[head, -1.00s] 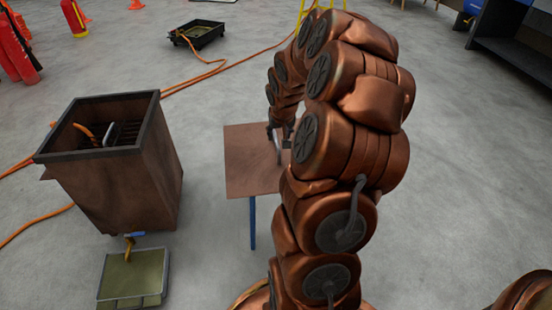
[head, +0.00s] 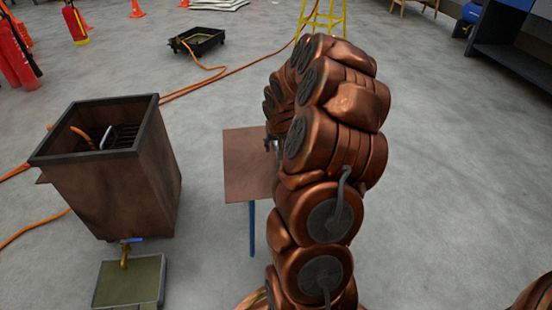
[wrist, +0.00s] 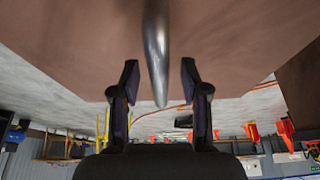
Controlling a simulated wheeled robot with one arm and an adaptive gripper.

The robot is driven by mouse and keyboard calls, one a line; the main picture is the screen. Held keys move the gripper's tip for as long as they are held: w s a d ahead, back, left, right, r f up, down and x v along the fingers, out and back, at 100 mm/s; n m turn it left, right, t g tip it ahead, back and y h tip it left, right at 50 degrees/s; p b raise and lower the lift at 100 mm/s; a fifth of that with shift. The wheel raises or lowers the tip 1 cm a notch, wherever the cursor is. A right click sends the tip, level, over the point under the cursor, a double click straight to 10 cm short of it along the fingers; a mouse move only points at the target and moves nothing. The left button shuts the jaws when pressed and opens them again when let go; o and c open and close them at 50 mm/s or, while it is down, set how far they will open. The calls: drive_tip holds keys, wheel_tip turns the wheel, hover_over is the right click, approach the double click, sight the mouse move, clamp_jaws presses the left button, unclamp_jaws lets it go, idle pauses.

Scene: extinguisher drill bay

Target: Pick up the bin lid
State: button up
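The bin lid (head: 245,165) is a flat brown square plate on a stand with a blue leg, right of the brown bin (head: 115,190). Its brown surface also fills the top of the wrist view (wrist: 60,45). A shiny metal handle (wrist: 156,45) runs from the lid between my fingers. My gripper (wrist: 160,72) is open, with one finger on each side of the handle and a visible gap to both. In the head view my gripper (head: 271,146) is at the lid's right part, mostly hidden by my arm, which also covers the lid's right side.
The bin is open-topped with a dark rim; a tray (head: 97,288) lies under its tap. Orange hoses (head: 185,92) cross the floor. A black tray (head: 203,47), red extinguishers (head: 75,25) and a yellow ladder (head: 301,18) stand behind. Floor on the right is clear.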

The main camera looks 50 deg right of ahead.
sight(275, 143)
clamp_jaws()
drive_tip(key=shift+r, duration=0.15)
idle(0.4)
drive_tip(key=shift+w+r+p, duration=0.1)
drive_tip(key=shift+r+p, duration=0.9)
drive_tip(key=shift+r, duration=1)
drive_tip(key=a+p, duration=0.1)
drive_tip(key=a, duration=0.4)
drive_tip(key=a+p, duration=0.1)
drive_tip(key=a, duration=0.4)
drive_tip(key=a+r+p, duration=0.1)
drive_tip(key=a, duration=0.4)
drive_tip(key=shift+a, duration=0.1)
drive_tip(key=shift+a+r, duration=0.25)
drive_tip(key=shift+a, duration=0.15)
